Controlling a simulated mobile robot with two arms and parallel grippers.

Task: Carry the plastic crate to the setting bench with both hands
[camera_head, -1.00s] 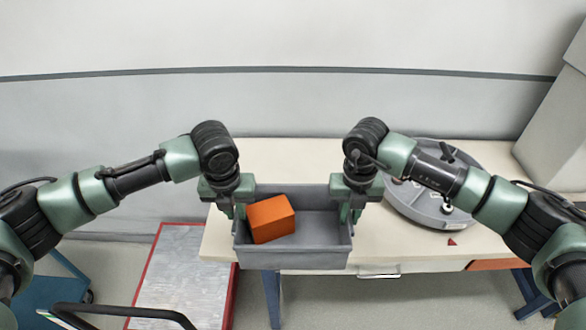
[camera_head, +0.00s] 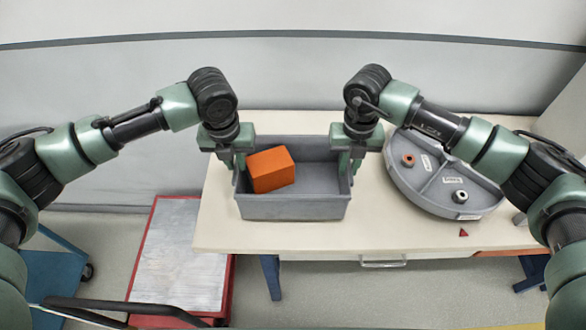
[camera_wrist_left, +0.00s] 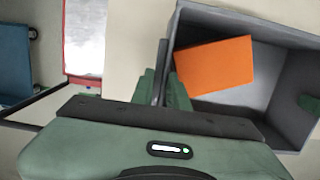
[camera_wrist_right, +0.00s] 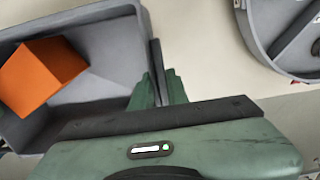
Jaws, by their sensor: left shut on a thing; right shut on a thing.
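The grey plastic crate (camera_head: 293,208) is in the middle of the head view, over the cream bench (camera_head: 225,228), with an orange block (camera_head: 270,170) inside on its left. I cannot tell whether the crate touches the bench top. My left gripper (camera_head: 238,160) is shut on the crate's left wall. My right gripper (camera_head: 346,160) is shut on its right wall. The left wrist view shows the crate wall (camera_wrist_left: 165,60) between the left fingers. The right wrist view shows the opposite wall (camera_wrist_right: 156,60) between the right fingers.
A round grey divided tray (camera_head: 412,187) with small ring parts stands on the bench to the right. A small red piece (camera_head: 463,233) lies near the bench's front edge. A red-edged platform (camera_head: 180,260) and a blue cart (camera_head: 50,285) stand at left.

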